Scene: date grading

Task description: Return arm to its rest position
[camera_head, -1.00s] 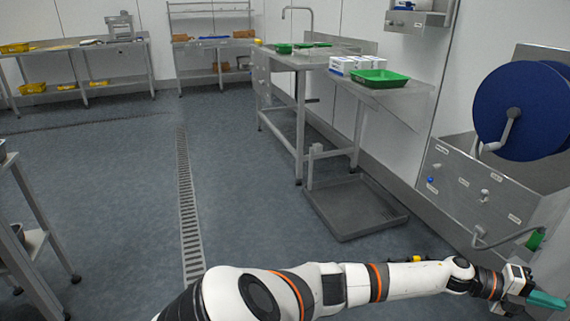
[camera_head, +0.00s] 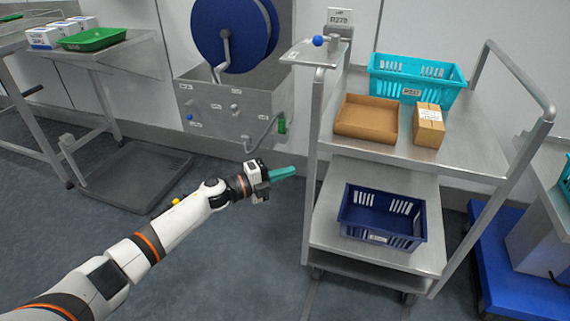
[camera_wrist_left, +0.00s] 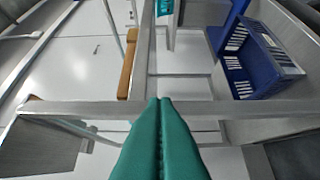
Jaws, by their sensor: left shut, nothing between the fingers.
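My left gripper (camera_head: 284,173) reaches out in the head view with its teal fingers together and nothing between them. It is in the air just left of the steel cart's left post. In the left wrist view the shut teal fingers (camera_wrist_left: 163,112) point towards the cart's frame, and I cannot tell the exact gap. My white left arm with orange bands stretches in from the lower left. My right gripper is not in either view.
The steel cart (camera_head: 470,150) carries a turquoise crate (camera_head: 412,92), a cardboard tray (camera_head: 352,131), a small carton (camera_head: 427,131) and, below, a navy crate (camera_head: 350,213). A blue hose reel (camera_head: 215,35) hangs behind. Floor is open left of the cart.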

